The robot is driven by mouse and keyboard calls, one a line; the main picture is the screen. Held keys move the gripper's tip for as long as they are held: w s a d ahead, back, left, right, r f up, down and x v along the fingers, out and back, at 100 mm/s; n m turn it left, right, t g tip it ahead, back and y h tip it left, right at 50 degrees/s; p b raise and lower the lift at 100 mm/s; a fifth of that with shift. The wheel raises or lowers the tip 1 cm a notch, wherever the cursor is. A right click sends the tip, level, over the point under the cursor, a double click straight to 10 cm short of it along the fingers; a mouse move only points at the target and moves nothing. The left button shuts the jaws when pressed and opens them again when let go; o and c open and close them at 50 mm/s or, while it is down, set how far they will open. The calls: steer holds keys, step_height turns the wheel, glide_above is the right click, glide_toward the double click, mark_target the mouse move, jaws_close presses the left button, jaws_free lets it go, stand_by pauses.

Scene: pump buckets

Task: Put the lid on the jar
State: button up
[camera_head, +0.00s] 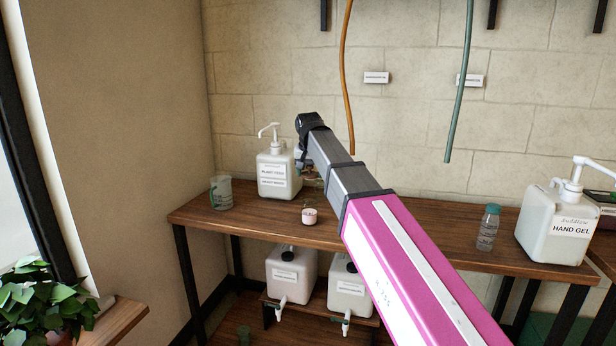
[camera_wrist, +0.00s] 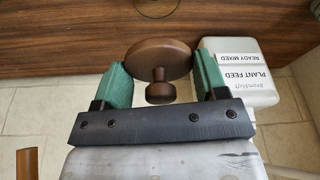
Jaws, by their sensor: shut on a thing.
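A round brown lid with a small knob (camera_wrist: 158,58) is between the green fingers of my gripper (camera_wrist: 163,78) in the wrist view. The fingers are shut on its rim at both sides. In the head view my arm largely hides the gripper, beside the plant feed bottle. A clear glass jar with a green and white label (camera_head: 221,194) stands upright at the left end of the wooden table (camera_head: 248,226), with no lid on it. At the wrist view's top edge, a cut-off round rim shows beyond the lid; I cannot tell what it belongs to.
A white plant feed pump bottle (camera_head: 276,178) stands right of the jar. A small pale cup (camera_head: 309,216) is near the table's front edge. A clear bottle with a teal cap (camera_head: 489,228) and a hand gel pump bottle (camera_head: 556,225) stand at the right. Two hoses hang above.

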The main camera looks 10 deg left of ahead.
steer(key=shift+s+a+f, duration=0.1)
steer(key=shift+f, duration=3.05)
steer(key=shift+f, duration=0.15)
steer(key=o, duration=1)
steer(key=shift+o, duration=0.3)
steer(key=shift+r, duration=3.5)
